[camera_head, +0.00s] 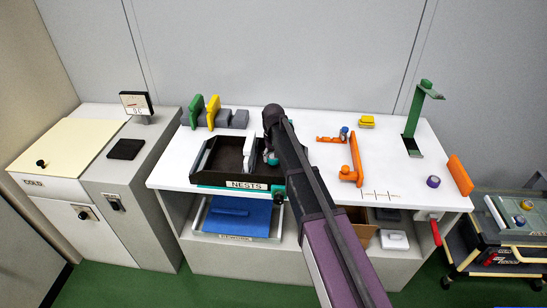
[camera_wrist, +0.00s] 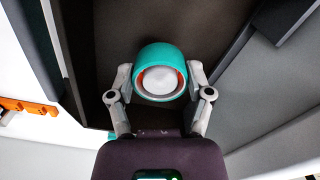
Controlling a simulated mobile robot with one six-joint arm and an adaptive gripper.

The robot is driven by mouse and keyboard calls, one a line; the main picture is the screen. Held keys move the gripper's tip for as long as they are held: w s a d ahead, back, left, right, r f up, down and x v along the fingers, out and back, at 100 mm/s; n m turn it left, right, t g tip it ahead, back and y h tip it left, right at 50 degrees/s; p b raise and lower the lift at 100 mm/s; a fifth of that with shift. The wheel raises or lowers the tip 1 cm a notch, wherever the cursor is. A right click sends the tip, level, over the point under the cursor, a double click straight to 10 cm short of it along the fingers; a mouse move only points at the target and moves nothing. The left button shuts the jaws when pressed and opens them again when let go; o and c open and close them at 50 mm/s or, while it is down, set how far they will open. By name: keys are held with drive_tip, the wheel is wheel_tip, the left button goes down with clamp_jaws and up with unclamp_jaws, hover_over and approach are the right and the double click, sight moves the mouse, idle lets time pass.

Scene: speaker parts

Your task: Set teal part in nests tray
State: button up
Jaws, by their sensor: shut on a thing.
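The teal part (camera_wrist: 160,62) is a short round ring with a white dome face and an orange inner edge. My gripper (camera_wrist: 161,82) is shut on it, one finger on each side. In the head view my gripper (camera_head: 252,150) is over the right end of the nests tray (camera_head: 246,186), a dark open tray labelled NESTS. A bit of the teal part shows there beside my arm. In the wrist view the tray's dark floor (camera_wrist: 225,70) lies behind the part. I cannot tell whether the part touches the floor.
Green (camera_head: 196,107) and yellow (camera_head: 213,108) uprights stand behind the tray. The right tabletop has clear patches.

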drive_tip(key=shift+f+b, duration=1.05)
drive_tip(key=shift+f, duration=0.05)
idle(0.4)
drive_tip(key=o, duration=1.3)
drive_tip(key=shift+r, duration=0.15)
